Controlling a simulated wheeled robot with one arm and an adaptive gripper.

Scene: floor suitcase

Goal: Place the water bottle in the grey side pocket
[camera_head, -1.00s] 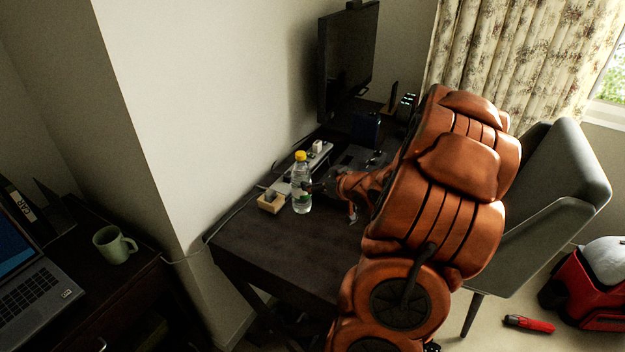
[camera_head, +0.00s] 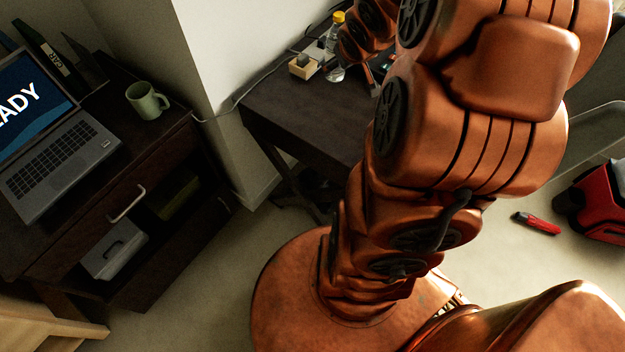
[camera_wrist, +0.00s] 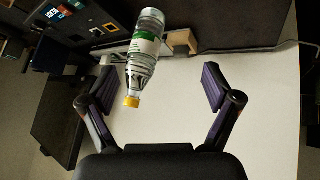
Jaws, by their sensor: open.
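The water bottle (camera_head: 336,62), clear with a yellow cap, stands on the dark desk in the head view, partly hidden by my arm. In the wrist view the bottle (camera_wrist: 146,48) shows a green and white label, its cap pointing toward my gripper (camera_wrist: 158,88). My gripper is open, with one finger on each side of the cap end and visible gaps between. In the head view my arm hides the gripper. The grey side pocket cannot be made out; a red bag-like object (camera_head: 598,205) is cut off at the right edge.
The desk (camera_head: 300,118) holds a small wooden box (camera_head: 304,68) beside the bottle. A dark cabinet at left holds a laptop (camera_head: 62,150) and a green mug (camera_head: 147,101). A red tool-like object (camera_head: 537,223) lies on the open floor. A wall stands behind the desk.

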